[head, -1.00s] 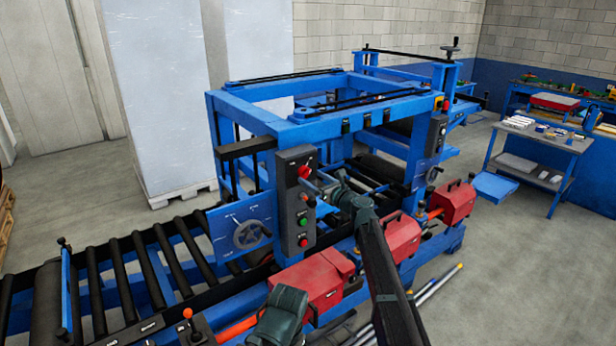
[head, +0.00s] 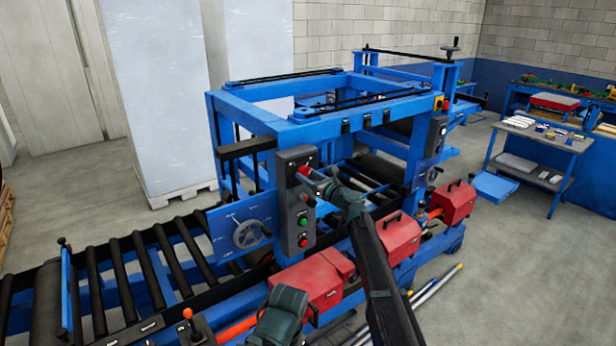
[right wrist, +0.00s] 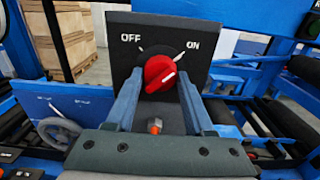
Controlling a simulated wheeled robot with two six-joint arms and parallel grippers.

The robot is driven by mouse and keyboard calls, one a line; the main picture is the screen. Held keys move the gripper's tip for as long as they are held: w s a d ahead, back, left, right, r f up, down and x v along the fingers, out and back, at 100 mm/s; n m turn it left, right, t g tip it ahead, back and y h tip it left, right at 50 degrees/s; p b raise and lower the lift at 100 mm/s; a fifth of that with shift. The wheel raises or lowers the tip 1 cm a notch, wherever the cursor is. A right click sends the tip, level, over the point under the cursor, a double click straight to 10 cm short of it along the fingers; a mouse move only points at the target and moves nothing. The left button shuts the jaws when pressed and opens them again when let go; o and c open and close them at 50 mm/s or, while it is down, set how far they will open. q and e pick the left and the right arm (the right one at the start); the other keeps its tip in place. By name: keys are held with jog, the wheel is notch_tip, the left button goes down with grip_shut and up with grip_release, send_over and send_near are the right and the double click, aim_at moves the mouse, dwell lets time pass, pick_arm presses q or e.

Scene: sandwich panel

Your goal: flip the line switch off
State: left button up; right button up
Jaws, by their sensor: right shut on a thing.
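The line switch is a red rotary knob (right wrist: 159,73) on a dark panel (right wrist: 120,55) lettered OFF at left and ON at right. Its white mark points up and right, towards the ON side. In the right wrist view my right gripper (right wrist: 158,84) has one finger on each side of the knob and is shut on it. In the head view the knob (head: 304,172) sits at the top of the grey control box (head: 290,200), with my right gripper (head: 314,184) reaching it from the right.
Green and red buttons (head: 303,222) lie below the switch on the same box. A handwheel (head: 248,234) is left of it. Red housings (head: 310,282) stand below my right arm. The roller conveyor (head: 120,285) runs to the left, and blue frame posts stand behind the box.

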grip_shut()
jog(key=shift+n, duration=0.3)
jog(key=n, duration=0.3)
jog(key=shift+n, duration=0.3)
jog(key=n, duration=0.4)
jog(key=shift+n, duration=0.3)
jog(key=n, duration=0.4)
jog(key=shift+d, duration=0.1)
jog(key=shift+n, duration=2.5)
